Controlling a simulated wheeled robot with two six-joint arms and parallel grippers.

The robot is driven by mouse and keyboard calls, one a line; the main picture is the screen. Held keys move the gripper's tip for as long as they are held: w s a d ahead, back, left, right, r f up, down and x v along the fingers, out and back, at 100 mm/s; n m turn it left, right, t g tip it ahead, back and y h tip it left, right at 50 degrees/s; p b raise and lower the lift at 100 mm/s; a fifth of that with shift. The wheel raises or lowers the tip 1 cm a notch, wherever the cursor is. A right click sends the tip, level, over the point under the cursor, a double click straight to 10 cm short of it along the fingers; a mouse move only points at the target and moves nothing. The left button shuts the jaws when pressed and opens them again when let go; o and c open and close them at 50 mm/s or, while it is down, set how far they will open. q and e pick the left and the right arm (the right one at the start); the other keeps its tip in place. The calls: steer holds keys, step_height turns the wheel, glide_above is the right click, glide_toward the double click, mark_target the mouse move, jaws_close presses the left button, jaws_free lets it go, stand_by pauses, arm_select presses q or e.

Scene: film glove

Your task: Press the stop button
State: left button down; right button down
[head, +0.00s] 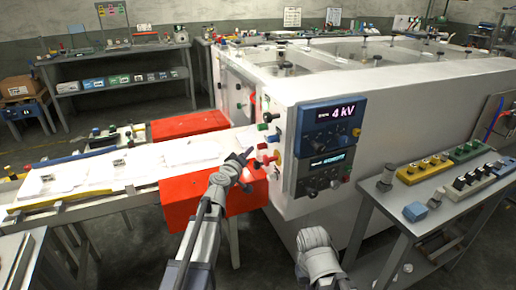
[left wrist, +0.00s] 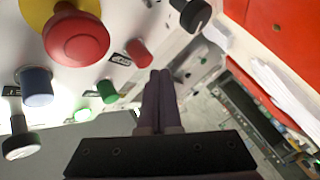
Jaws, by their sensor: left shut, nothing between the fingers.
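A large red mushroom button (left wrist: 76,38) on a yellow plate, likely the stop button, is at the upper left of the left wrist view. In the head view a red knob (head: 270,159) by a yellow patch on the white machine's end face appears to be the same button. My left gripper (head: 249,154) is shut and empty in front of this panel, left of that knob. In the left wrist view its fingertips (left wrist: 160,76) point at the panel, below and right of the mushroom button, near a smaller red button (left wrist: 139,53). No contact is visible.
Green (left wrist: 107,91), blue (left wrist: 37,86) and black (left wrist: 190,14) controls crowd the panel. A blue display unit (head: 333,124) reads 4 kV. Red boxes (head: 185,205) flank the conveyor. A grey table (head: 385,212) with button blocks stands right. Part of my right arm shows at the bottom.

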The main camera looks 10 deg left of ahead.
arm_select(q)
steer(key=shift+w+d, duration=0.1)
stand_by(0.7)
steer(key=shift+w+d, duration=0.15)
steer(key=shift+d, duration=0.1)
steer(key=shift+w+d, duration=0.25)
steer(key=shift+d, duration=0.1)
stand_by(0.8)
stand_by(0.4)
steer(key=shift+s+a, duration=0.5)
steer(key=shift+a, duration=0.2)
steer(key=s+a, duration=0.2)
steer(key=a, duration=0.2)
steer(key=shift+s+a, duration=0.1)
steer(key=shift+s, duration=0.3)
stand_by(0.4)
